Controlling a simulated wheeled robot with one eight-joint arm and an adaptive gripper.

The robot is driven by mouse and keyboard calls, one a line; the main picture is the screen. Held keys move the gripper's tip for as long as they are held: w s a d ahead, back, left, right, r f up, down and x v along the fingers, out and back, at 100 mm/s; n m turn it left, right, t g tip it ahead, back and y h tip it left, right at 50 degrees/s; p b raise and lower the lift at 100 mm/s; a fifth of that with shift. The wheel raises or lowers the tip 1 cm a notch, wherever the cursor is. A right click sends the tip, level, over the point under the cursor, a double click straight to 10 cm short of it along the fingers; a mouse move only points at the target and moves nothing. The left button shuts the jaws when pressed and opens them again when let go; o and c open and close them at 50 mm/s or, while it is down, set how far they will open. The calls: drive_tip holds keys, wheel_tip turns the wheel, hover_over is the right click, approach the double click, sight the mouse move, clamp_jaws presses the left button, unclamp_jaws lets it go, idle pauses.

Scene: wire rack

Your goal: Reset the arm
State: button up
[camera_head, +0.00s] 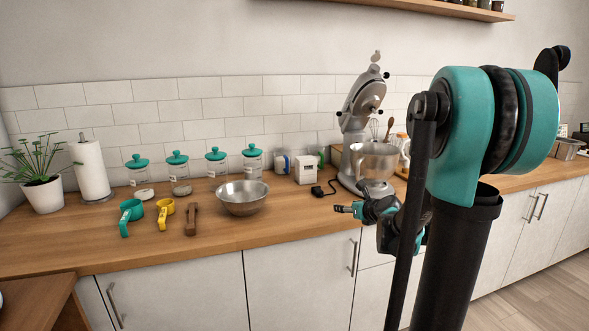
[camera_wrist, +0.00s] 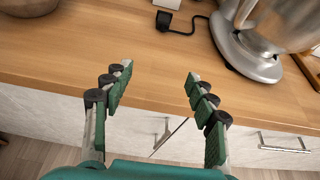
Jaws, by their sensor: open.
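My gripper (camera_head: 345,209) is at the counter's front edge, below and in front of the stand mixer (camera_head: 361,130). In the wrist view my gripper (camera_wrist: 158,80) has its two green-padded fingers spread wide with nothing between them. The fingers reach over the edge of the wooden counter (camera_wrist: 150,45). My teal and black arm fills the right side of the head view and hides part of the counter and cabinets.
A metal bowl (camera_head: 243,198), measuring cups (camera_head: 131,214), several teal-lidded jars (camera_head: 179,170), a paper towel roll (camera_head: 91,172) and a potted plant (camera_head: 42,194) stand on the counter at left. The mixer base (camera_wrist: 245,55) and a black plug (camera_wrist: 163,20) lie ahead of the fingers. White cabinets (camera_head: 200,290) are below.

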drive_tip(key=s+a+f+n+g, duration=0.2)
drive_tip(key=s+f+n, duration=0.2)
drive_tip(key=s+n, duration=0.35)
drive_tip(key=s+a+f+n+g, duration=0.2)
drive_tip(key=s+f+n+g, duration=0.15)
drive_tip(key=s+n, duration=0.45)
drive_tip(key=s+d+f+n+g+h, duration=0.1)
drive_tip(key=s+d+f+n+h, duration=0.1)
drive_tip(key=s+f+n, duration=0.2)
drive_tip(key=s+d+f+n+g+h, duration=0.2)
drive_tip(key=s+f+n, duration=0.1)
drive_tip(key=s+n, duration=0.8)
drive_tip(key=shift+s+d+f+n, duration=0.2)
drive_tip(key=shift+f+n, duration=0.15)
drive_tip(key=shift+n, duration=0.5)
drive_tip(key=shift+w, duration=0.1)
